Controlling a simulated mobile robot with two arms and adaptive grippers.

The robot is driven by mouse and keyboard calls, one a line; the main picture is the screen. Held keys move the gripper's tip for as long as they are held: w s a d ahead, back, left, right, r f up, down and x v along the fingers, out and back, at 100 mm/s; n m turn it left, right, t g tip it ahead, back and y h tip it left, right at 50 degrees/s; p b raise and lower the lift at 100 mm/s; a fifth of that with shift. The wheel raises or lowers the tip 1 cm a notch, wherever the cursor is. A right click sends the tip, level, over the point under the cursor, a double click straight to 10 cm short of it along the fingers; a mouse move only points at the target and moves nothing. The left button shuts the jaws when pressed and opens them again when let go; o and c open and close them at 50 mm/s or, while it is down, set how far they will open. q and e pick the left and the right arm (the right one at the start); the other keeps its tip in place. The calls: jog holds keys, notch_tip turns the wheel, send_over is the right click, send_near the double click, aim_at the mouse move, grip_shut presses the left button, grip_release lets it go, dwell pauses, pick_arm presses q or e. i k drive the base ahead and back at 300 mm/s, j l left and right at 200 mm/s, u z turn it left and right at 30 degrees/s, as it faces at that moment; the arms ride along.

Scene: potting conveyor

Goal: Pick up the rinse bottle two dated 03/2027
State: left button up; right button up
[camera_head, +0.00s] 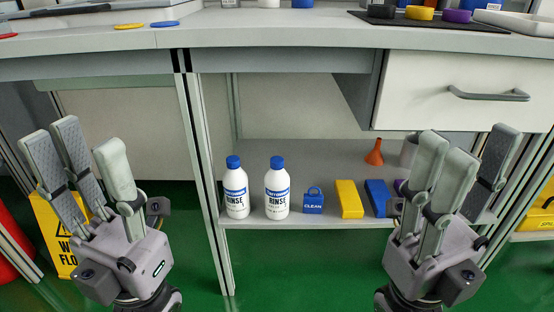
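Two white rinse bottles with blue caps stand upright side by side on the shelf under the bench. The left rinse bottle (236,190) and the right rinse bottle (277,190) look alike, and any date on them is too small to read. My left gripper (92,155) is open and empty, left of the bottles and in front of the bench. My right gripper (472,165) is open and empty at the right, in front of the shelf's right end, apart from both bottles.
The shelf (310,153) also holds a blue "CLEAN" item (313,201), a yellow block (349,199), a blue block (378,197) and an orange funnel (374,153). A drawer (460,88) hangs above right. A bench leg (203,170) stands left of the bottles. A yellow floor sign (55,235) stands left.

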aim_at(276, 181)
jog(key=z, duration=1.15)
jog(key=k+j+z, duration=0.5)
jog(key=k+j, duration=0.1)
jog(key=j, duration=0.1)
